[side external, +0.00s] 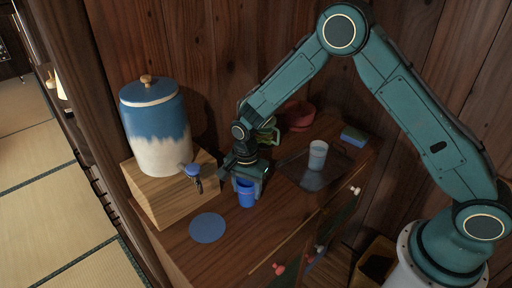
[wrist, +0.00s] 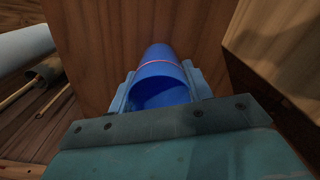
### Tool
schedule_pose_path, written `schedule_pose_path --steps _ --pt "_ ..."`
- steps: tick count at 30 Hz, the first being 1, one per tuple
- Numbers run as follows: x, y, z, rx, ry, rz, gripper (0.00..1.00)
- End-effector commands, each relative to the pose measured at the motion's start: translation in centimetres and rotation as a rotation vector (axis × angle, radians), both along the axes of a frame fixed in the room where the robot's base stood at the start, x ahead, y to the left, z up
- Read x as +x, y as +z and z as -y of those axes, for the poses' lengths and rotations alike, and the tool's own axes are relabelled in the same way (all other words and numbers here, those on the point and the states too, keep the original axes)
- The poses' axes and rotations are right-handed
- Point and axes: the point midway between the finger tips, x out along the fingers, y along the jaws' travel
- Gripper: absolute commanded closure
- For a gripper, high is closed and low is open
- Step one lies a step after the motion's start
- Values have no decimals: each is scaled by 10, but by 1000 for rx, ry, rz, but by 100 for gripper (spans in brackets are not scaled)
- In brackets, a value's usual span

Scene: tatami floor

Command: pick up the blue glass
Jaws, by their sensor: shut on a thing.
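The blue glass (side external: 246,194) is upright, on or just above the wooden cabinet top in the side view; I cannot tell if it touches. My gripper (side external: 247,184) is shut on it, near its rim. In the wrist view the glass (wrist: 160,82) lies between the two light blue fingers of my gripper (wrist: 160,92), with its open mouth towards the camera and a thin red line across it.
A blue and white dispenser (side external: 160,135) with a tap stands on a wooden block (side external: 188,205) to the left. A flat blue disc (side external: 207,228) lies in front. A pale glass (side external: 318,155) stands on a dark tray (side external: 311,182) to the right.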

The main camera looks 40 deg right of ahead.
Motion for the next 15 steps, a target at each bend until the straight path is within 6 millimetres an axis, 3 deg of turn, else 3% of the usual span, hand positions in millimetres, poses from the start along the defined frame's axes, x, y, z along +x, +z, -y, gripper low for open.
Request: schedule_pose_path --steps 8,15 --pt "1 22 0 0 0 4 76" --pt "1 64 0 1 0 6 76"
